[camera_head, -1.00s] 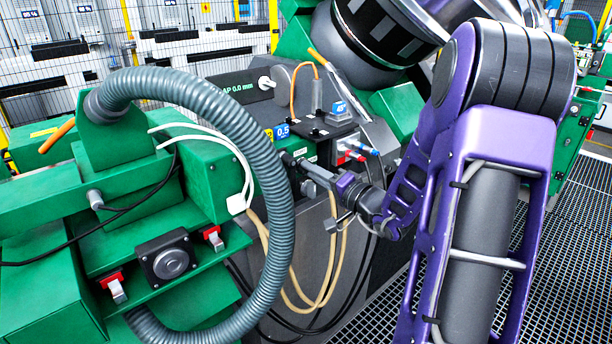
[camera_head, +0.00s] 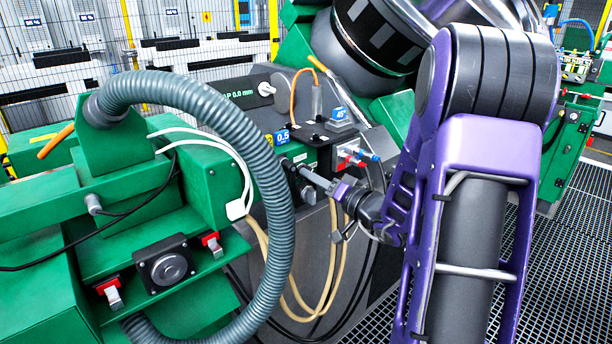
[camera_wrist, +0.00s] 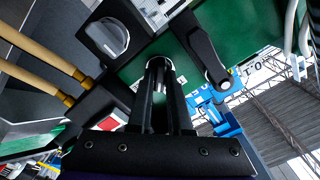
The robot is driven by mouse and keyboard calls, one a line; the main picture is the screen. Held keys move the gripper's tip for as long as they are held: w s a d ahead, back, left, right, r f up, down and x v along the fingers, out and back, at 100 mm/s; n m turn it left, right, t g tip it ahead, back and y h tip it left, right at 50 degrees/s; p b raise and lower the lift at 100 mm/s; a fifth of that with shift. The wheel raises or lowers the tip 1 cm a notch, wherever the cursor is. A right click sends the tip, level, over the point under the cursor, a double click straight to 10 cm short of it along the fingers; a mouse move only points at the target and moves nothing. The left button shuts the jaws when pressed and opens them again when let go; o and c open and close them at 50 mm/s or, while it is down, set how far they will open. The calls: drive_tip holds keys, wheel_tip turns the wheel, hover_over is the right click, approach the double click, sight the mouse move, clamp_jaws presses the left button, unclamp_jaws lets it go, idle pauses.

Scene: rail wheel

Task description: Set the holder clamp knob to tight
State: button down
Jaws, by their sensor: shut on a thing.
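My gripper (camera_head: 312,178) reaches from the right to the front of the grey machine, just below the yellow-and-blue 0.5 label (camera_head: 282,136). In the wrist view its two dark fingers (camera_wrist: 160,66) converge and are shut on a small dark knob at their tips. The fingers hide most of this knob, so its turn position cannot be told. A grey knob on a black square plate (camera_wrist: 106,36) is up and left of the fingertips, apart from them. A black lever (camera_wrist: 204,52) is to their right, also apart.
A thick ribbed grey hose (camera_head: 275,200) arcs left of my gripper. Beige hoses (camera_head: 325,275) hang below it. Red and blue fittings (camera_head: 355,155) sit just above right. A red button (camera_wrist: 107,122) lies left of my fingers. Open grating floor is at the right.

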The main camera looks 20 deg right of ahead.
drive_tip(key=n, duration=0.4)
drive_tip(key=shift+n, duration=0.3)
drive_tip(key=n, duration=0.3)
drive_tip(key=shift+n, duration=0.4)
drive_tip(key=c, duration=0.7)
unclamp_jaws()
drive_tip(key=shift+v, duration=3.5)
